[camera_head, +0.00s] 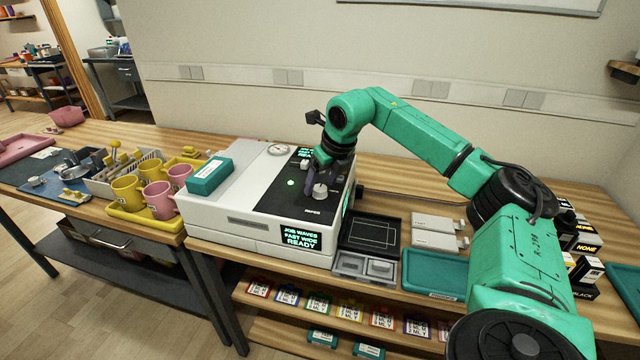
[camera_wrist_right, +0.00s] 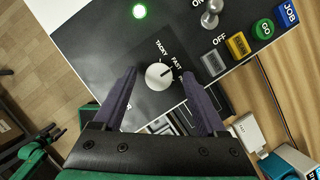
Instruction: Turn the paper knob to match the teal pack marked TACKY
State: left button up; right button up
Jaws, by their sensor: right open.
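The white press (camera_head: 262,205) stands on the bench with a black control panel on top. The paper knob (camera_wrist_right: 158,76) is a round light knob, with TACKY and FAST printed beside it in the right wrist view; its pointer mark looks turned toward the FAST side. My right gripper (camera_head: 318,182) is over the panel, with open fingers (camera_wrist_right: 158,80) on either side of the knob, apart from it in the picture. In the head view the knob (camera_head: 320,192) shows below the fingers. The teal pack (camera_head: 210,175) lies on the press's left top; its marking is unreadable.
The press display (camera_head: 300,236) reads JOB WAVES, FAST WIDE, READY. A toggle (camera_wrist_right: 210,18) and a green GO button (camera_wrist_right: 263,29) sit near the knob. Yellow and pink mugs (camera_head: 160,199) stand left of the press. A teal tray (camera_head: 434,275) lies to the right.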

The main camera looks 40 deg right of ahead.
jog(key=shift+w+f, duration=0.1)
jog(key=shift+f, duration=0.35)
jog(key=c, duration=0.3)
grip_shut()
pick_arm(q)
jog(key=shift+r, duration=0.1)
